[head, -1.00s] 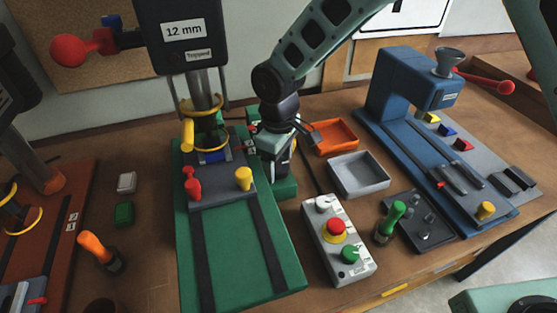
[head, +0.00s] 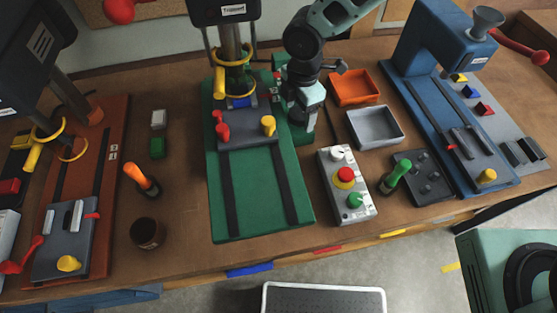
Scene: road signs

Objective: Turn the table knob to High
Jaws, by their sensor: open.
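My gripper (head: 302,118) hangs at the right side of the green drill press (head: 265,215), in front of its column, and looks empty. The arm hides part of the machine there, and the fingertips are small and dark. A grey table block (head: 246,128) on the green base carries a yellow knob (head: 268,125) and red handles (head: 221,128). A grey control box (head: 345,195) to the right has a white knob (head: 337,153), a red button on yellow (head: 345,176) and a green knob (head: 355,201). No High marking is readable, so I cannot tell which knob it belongs to.
An orange tray (head: 355,101) and a grey tray (head: 398,126) lie right of my gripper. A blue press (head: 425,50) stands farther right, a red-brown machine (head: 105,180) at left. An orange-handled tool (head: 137,177) and a dark cup (head: 147,233) stand between machines.

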